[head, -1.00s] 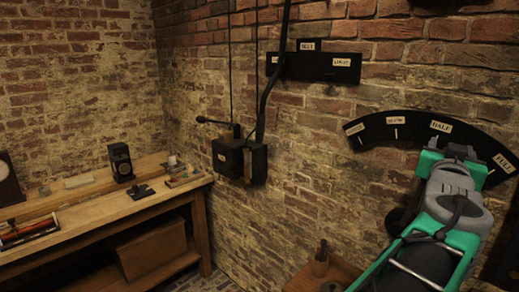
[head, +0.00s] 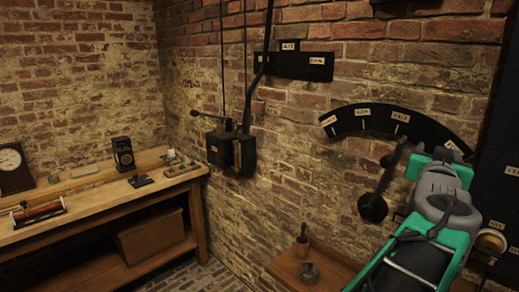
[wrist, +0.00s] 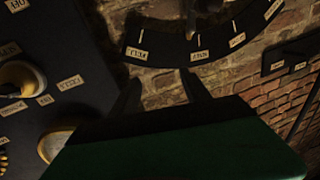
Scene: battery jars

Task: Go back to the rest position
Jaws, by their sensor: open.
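My gripper (wrist: 162,88) shows in the wrist view as two dark fingers standing apart, with nothing between them. Its fingertips are in front of brick wall, below the dark curved scale (wrist: 190,46) in that picture. In the head view my green and grey arm rises at the right, and its fingers cannot be made out. The curved scale (head: 350,118) with pale labels, one reading HALF, is on the wall left of my arm. A dark lever (head: 386,180) with a round hub stands below it, pointing up near HALF, apart from my arm.
A dark panel (head: 500,150) with labels and brass fittings is close at the right; it also shows in the wrist view (wrist: 50,75). A small wooden table (head: 290,268) stands below the lever. A workbench (head: 110,205) is at the left. A switch box (head: 230,150) hangs on the wall.

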